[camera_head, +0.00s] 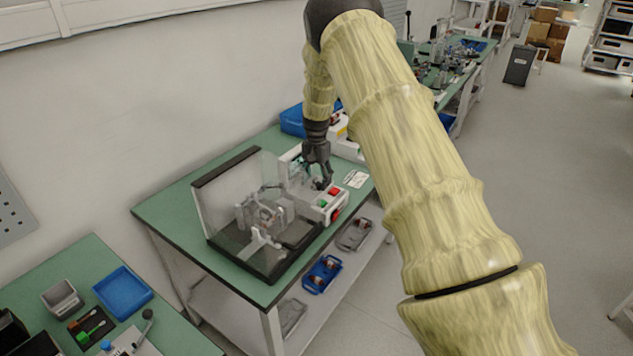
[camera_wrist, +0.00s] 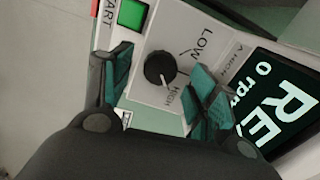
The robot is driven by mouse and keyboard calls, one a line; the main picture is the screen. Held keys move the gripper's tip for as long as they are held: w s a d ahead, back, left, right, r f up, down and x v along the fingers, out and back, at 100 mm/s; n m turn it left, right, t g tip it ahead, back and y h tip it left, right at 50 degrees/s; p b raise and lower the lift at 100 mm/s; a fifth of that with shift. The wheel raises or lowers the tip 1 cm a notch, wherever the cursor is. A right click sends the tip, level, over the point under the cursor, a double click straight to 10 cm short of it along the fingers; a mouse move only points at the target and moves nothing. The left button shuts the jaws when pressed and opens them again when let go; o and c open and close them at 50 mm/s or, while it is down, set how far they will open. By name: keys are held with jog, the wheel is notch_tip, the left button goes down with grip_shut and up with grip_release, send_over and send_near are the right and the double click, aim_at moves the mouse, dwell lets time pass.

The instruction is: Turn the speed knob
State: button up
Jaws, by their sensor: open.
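The speed knob (camera_wrist: 160,69) is round and black on a pale panel, in the middle of the wrist view. Its white mark is on the side near the word HIGH; LOW is printed to its upper right. My gripper (camera_wrist: 160,64) is open, with one teal-padded finger on each side of the knob. I see no clear contact between the pads and the knob. In the head view my gripper (camera_head: 320,181) is over the white control box (camera_head: 324,206) on the green bench; the knob cannot be made out there.
A green START button (camera_wrist: 132,14) is beside the left finger. A dark display (camera_wrist: 278,105) showing "0 rpm" is right of the right finger. In the head view, a clear-walled fixture (camera_head: 228,193) stands left of the box. A blue bin (camera_head: 292,121) is behind.

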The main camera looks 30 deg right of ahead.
aim_at(317, 183)
notch_tip(317, 183, up, 11)
jog(key=shift+f, duration=0.15)
dwell(0.7)
